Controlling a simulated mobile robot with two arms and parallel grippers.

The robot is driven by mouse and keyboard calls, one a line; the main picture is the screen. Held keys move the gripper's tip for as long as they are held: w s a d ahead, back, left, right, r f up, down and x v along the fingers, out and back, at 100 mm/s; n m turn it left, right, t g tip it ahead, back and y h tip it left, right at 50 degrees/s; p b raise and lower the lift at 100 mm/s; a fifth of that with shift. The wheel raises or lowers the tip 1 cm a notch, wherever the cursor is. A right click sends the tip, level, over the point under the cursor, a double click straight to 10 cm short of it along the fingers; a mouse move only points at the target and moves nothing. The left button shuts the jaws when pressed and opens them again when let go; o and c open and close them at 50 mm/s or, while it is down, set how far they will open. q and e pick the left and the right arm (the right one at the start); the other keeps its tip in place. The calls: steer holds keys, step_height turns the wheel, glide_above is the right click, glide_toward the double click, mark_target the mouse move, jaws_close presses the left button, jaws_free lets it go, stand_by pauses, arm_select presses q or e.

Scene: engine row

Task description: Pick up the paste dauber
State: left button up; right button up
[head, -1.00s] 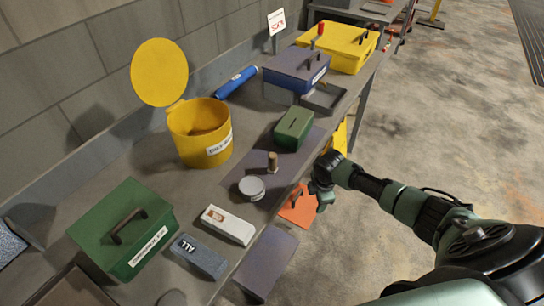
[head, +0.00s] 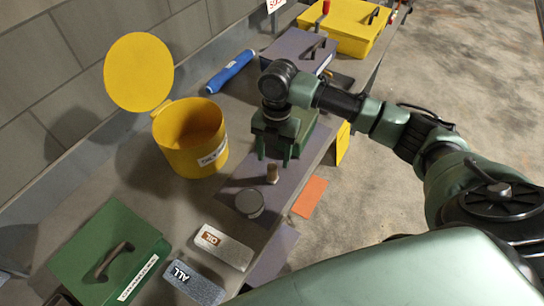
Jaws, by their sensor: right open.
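A short brown upright stub (head: 272,174), which looks like the paste dauber, stands on a dark purple mat (head: 237,183) on the bench. A round grey-lidded tin (head: 249,202) sits just in front of it. My right gripper (head: 273,160) is open and empty, fingers pointing down. Its fingertips show just behind the stub in the picture, one to each side; I cannot tell the exact height gap. The gripper and wrist partly hide a green box (head: 309,138). My left gripper is not in view.
A yellow bin (head: 190,145) with its round lid raised stands to the left. A green case (head: 105,245) and two labelled blocks, one white-grey (head: 223,247) and one blue-grey (head: 193,283), are nearer. A blue cylinder (head: 230,72) and a purple-topped box (head: 298,45) lie behind.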

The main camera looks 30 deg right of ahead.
mark_target(272, 167)
steer(key=shift+f, duration=0.2)
steer(key=f, duration=0.1)
steer(key=f+p, duration=0.1)
steer(key=s+a+f, duration=0.1)
steer(key=shift+f+p, duration=0.1)
steer(key=shift+p, duration=0.2)
step_height(272, 167, down, 3)
steer(key=shift+r+p, duration=0.1)
steer(key=shift+p, duration=0.2)
steer(key=shift+f, duration=0.45)
steer(key=c, duration=1)
jaws_close()
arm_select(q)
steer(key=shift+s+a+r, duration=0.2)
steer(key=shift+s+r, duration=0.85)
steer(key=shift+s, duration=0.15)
